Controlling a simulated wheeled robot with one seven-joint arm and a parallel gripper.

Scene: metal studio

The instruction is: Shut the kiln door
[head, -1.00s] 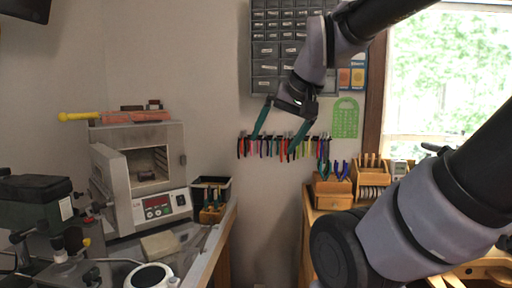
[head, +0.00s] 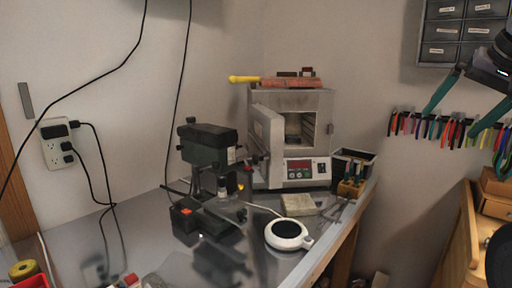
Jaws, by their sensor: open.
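The kiln (head: 307,100) is a small grey box with a control panel (head: 300,170) below its chamber, at the back of the metal bench. Its door (head: 268,147) stands open, swung out on the left side toward me. The dark chamber (head: 298,127) shows beside it. My gripper (head: 465,112) is at the upper right, with its two green fingers spread apart and nothing between them. It is well to the right of the kiln and apart from the door.
A dark green drill press (head: 211,150) stands left of the kiln door. A round white device (head: 288,234) and a pale block (head: 298,204) lie in front. A black bin (head: 352,165) stands right of the kiln. A tool rack (head: 430,127) hangs on the wall.

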